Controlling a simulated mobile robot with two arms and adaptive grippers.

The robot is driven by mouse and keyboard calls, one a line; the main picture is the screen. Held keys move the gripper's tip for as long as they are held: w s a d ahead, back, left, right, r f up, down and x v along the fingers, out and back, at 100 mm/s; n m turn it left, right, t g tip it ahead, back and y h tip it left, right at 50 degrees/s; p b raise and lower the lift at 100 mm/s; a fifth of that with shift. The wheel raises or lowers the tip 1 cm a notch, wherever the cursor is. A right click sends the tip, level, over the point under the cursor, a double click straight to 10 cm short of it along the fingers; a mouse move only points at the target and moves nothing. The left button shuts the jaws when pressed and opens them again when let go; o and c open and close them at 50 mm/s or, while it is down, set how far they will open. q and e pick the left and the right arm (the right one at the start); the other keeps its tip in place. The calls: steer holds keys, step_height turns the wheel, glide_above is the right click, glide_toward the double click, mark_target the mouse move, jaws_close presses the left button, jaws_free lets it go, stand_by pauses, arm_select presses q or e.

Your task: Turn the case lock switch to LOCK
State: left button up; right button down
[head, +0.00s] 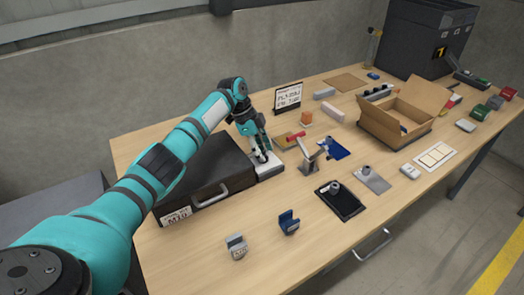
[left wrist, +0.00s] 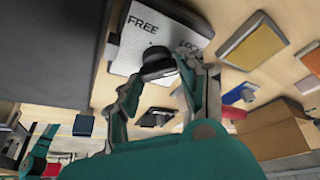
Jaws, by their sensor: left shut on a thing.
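The lock switch panel (head: 270,172) is a pale plate on the table, at the right side of the black case (head: 205,170). In the left wrist view, the switch panel (left wrist: 120,62) shows the word FREE and, partly covered, LOCK. Its round dark knob (left wrist: 157,65) lies between my fingers; which word it points to is unclear. My left gripper (head: 261,156) is over the panel, and in the left wrist view it (left wrist: 158,78) is closed on the knob. The fingers cover part of the panel. My right gripper is not in view.
A sign (head: 288,97) stands behind the panel. A small red-topped clamp device (head: 311,160) stands to its right. An open cardboard box (head: 405,112) is farther right. A blue holder (head: 289,222) and a grey one (head: 237,246) stand near the front edge.

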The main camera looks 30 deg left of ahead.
arm_select(q)
steer(key=o, duration=1.2)
steer(key=shift+r, duration=0.1)
steer(key=v, duration=1.2)
steer(key=shift+a, duration=0.1)
